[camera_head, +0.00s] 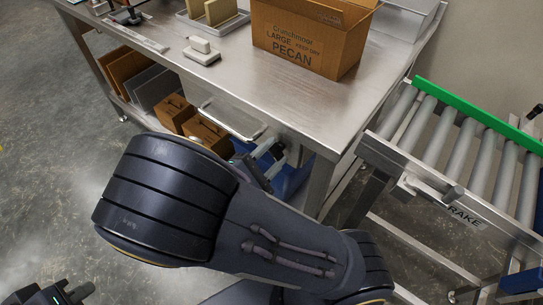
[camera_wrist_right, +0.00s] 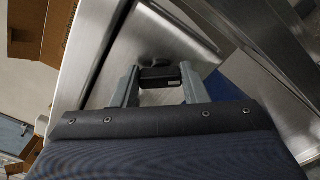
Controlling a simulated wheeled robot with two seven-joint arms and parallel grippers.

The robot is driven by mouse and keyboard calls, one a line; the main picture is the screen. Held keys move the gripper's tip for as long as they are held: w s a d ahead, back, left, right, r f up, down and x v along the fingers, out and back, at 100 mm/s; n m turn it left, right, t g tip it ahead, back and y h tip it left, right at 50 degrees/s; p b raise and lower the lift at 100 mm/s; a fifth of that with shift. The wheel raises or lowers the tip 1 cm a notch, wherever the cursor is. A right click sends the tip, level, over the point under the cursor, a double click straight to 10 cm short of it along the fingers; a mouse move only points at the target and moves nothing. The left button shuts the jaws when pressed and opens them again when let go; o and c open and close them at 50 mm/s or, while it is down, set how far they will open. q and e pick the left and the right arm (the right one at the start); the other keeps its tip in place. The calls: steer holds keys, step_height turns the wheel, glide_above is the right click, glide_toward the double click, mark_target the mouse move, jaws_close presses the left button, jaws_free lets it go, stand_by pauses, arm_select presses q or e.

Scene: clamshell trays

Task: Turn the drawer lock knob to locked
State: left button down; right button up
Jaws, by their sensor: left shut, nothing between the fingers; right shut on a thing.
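The drawer (camera_head: 225,112) is under the steel table's top, with a bar handle on its front. The lock knob (camera_wrist_right: 160,76) is a small dark block in front of a bare metal face in the right wrist view. My right gripper (camera_wrist_right: 159,84) has one finger on each side of it and is shut on it. In the head view my right gripper (camera_head: 268,160) is at the table's front, right of the drawer handle, and hides the knob. I cannot read which way the knob is turned. My left gripper (camera_head: 62,297) is shut and empty at the bottom left, far from the drawer.
A pecan carton (camera_head: 305,42) and a small white device (camera_head: 201,50) stand on the steel table (camera_head: 240,82). Brown boxes (camera_head: 175,112) sit on the shelf below. A roller conveyor (camera_head: 440,130) with a green rail stands right. My right arm covers much of the middle foreground.

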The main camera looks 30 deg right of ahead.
steer(key=m+b, duration=0.1)
steer(key=m, duration=0.3)
steer(key=shift+f+m+b, duration=0.2)
steer(key=shift+m+b, duration=0.1)
steer(key=shift+b, duration=0.1)
steer(key=shift+m+b, duration=0.7)
steer(key=shift+m, duration=0.8)
steer(key=o, duration=1)
steer(key=shift+r, duration=0.1)
steer(key=p+v, duration=0.1)
steer(key=v, duration=0.6)
steer(key=shift+s+a, duration=0.2)
steer(key=shift+a, duration=0.2)
